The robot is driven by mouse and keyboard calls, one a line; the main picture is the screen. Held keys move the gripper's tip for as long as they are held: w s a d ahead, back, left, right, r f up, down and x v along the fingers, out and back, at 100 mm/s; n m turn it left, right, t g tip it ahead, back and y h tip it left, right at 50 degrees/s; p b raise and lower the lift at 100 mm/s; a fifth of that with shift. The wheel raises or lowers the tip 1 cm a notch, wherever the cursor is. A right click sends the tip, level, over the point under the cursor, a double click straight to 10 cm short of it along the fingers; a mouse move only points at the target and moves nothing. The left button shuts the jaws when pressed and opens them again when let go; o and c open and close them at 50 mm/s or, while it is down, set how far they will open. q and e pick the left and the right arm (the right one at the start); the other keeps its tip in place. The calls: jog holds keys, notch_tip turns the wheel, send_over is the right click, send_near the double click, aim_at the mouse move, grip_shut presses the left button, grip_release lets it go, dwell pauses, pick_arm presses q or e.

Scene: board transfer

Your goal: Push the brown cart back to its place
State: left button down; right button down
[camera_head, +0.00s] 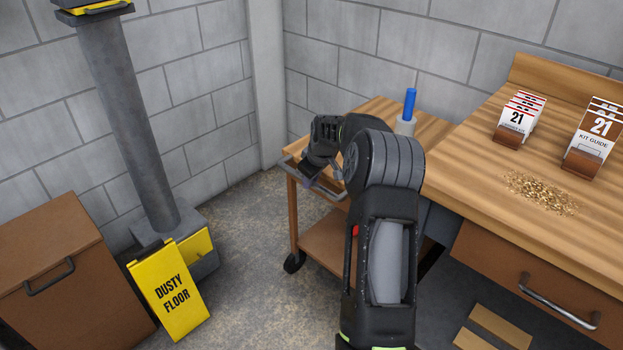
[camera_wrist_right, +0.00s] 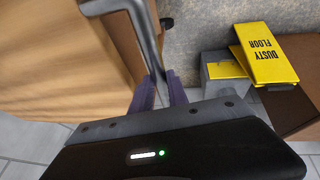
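The brown cart (camera_head: 322,238) stands beside the workbench, with a wooden top, a lower shelf and dark wheels. Its grey metal handle (camera_head: 332,194) is at its near left end. My right arm reaches across the cart and hides part of it. My right gripper (camera_head: 312,181) is at the handle. In the right wrist view, the purple fingers (camera_wrist_right: 160,90) stand close together on either side of the grey handle bar (camera_wrist_right: 146,35) and look shut on it. The cart's wooden top (camera_wrist_right: 50,60) fills the left of that view. My left gripper is not in view.
The workbench (camera_head: 480,165) stands to the right, with card holders and small brass pieces on it. A blue-handled item (camera_head: 409,103) stands in a pale holder on the cart. A yellow sign (camera_head: 170,290), grey post (camera_head: 130,120) and brown cabinet (camera_head: 60,270) stand left. Floor between is clear.

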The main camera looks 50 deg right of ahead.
jog(key=c, duration=1.5)
grip_release()
jog(key=shift+s+d+r, duration=0.1)
jog(key=shift+d, duration=0.35)
jog(key=shift+o, duration=1)
jog(key=shift+a, duration=0.1)
jog(key=shift+a, duration=0.1)
jog(key=v, duration=0.7)
jog(key=shift+r+p, duration=0.25)
jog(key=shift+p, duration=0.1)
jog(key=shift+s, duration=0.15)
